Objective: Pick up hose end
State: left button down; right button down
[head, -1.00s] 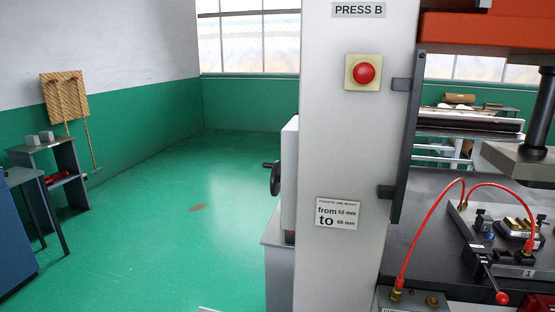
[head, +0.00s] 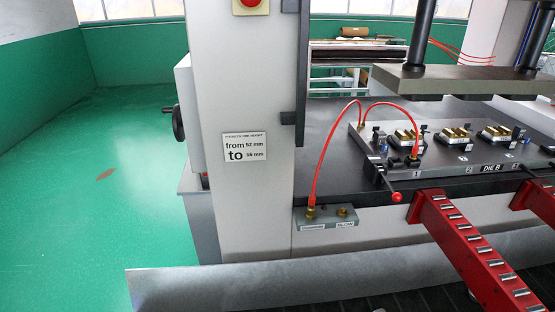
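A thin red hose (head: 322,150) arches over the front left of the press bed. Its lower end meets a brass fitting (head: 311,209) on a grey block (head: 327,219) at the bed's front edge. Its other end comes down to the die plate labelled DIE B (head: 460,158), near a dark fitting (head: 413,160); the exact joint there is too small to tell. A second brass fitting (head: 342,211) on the grey block has no hose on it. Neither of my grippers is in view.
The white press column (head: 235,100) stands left, with a handwheel (head: 177,122).

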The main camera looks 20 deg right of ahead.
aim_at(413, 158)
jog(key=z, duration=1.55)
